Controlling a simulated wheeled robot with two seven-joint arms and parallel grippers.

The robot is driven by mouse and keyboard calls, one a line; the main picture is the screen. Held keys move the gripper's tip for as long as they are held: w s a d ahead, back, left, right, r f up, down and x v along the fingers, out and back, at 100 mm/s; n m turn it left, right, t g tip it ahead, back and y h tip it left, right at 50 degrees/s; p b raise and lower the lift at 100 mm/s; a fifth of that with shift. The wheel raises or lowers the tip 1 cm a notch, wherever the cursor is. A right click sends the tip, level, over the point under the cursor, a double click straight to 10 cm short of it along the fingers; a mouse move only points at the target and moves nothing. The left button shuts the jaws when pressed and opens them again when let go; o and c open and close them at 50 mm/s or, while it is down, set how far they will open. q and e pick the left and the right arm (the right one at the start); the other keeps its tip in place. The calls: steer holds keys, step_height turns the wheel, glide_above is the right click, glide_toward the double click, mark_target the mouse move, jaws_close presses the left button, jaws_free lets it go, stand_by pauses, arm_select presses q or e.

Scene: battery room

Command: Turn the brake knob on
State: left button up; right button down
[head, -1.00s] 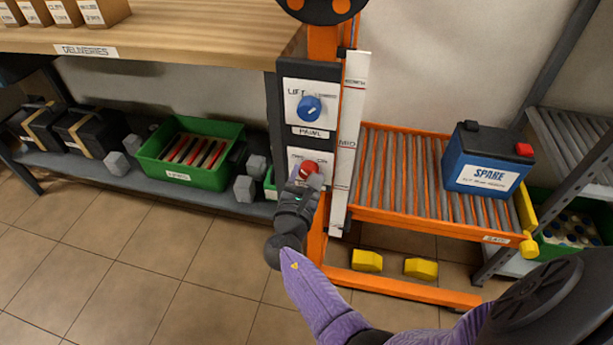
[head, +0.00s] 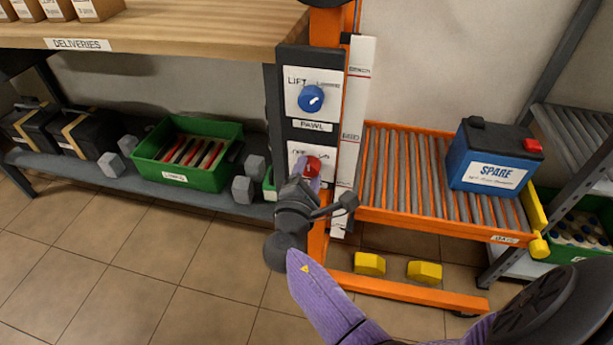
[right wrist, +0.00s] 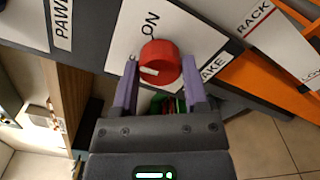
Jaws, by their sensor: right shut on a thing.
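The red brake knob (head: 312,166) sits on the lower white plate of the dark panel on the orange post. It also shows in the right wrist view (right wrist: 160,62), with a white pointer mark on its face and the word ON printed beside it. My right gripper (head: 308,184) is at the knob, with a purple finger on each side; in the right wrist view (right wrist: 160,80) the fingers are shut on the knob. The mark points to the lower left of that picture, not at ON. My left gripper is not in view.
A blue pawl knob (head: 311,98) is just above on the same panel (head: 293,60). To the right is a roller bay (head: 400,175) with a blue SPARE battery (head: 494,155). A wooden bench (head: 170,30) and a green bin (head: 205,177) are to the left.

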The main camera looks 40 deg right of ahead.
steer(key=m+b, duration=0.1)
steer(key=m, duration=0.1)
steer(key=shift+f+m, duration=0.2)
steer(key=shift+m, duration=0.2)
steer(key=m+b, duration=0.2)
steer(key=m, duration=0.1)
steer(key=shift+m+b, duration=0.5)
steer(key=shift+m, duration=0.7)
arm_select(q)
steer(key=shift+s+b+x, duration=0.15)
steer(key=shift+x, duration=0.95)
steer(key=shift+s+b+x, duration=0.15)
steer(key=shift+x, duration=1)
arm_select(e)
steer(key=shift+r+m, duration=0.1)
steer(key=shift+m, duration=0.5)
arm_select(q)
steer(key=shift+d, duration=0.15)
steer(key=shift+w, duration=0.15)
arm_select(e)
steer(key=shift+c, duration=0.5)
jaws_free()
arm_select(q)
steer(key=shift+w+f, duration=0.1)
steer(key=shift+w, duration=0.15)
